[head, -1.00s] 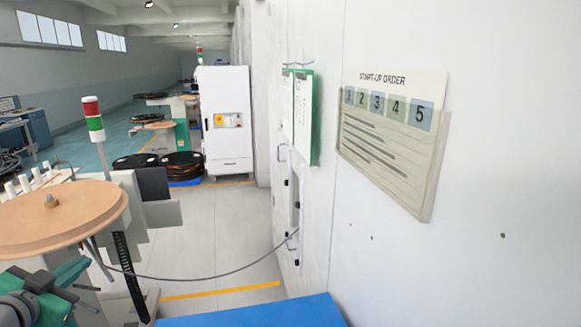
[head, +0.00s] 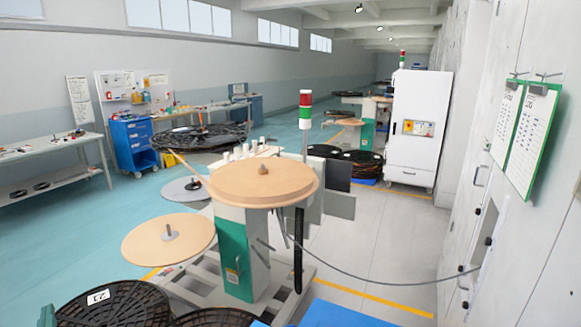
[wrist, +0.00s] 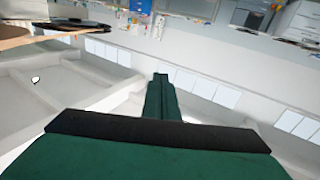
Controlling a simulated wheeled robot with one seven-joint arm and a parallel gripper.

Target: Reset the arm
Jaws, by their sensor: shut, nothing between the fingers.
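My gripper (wrist: 161,98) shows in the wrist view as green fingers, closed together with nothing between them. It points out into the open hall, touching nothing. The wrist picture is upside down, with the ceiling low in the frame and the benches at the top. In the head view the gripper is not clearly visible; only a small green bit, probably of my arm, shows at the lower left edge.
A rewind station with a tan round top (head: 264,184) and signal tower (head: 305,125) stands ahead. Black reels (head: 115,306) lie low in front. A cable (head: 380,279) runs to the right wall.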

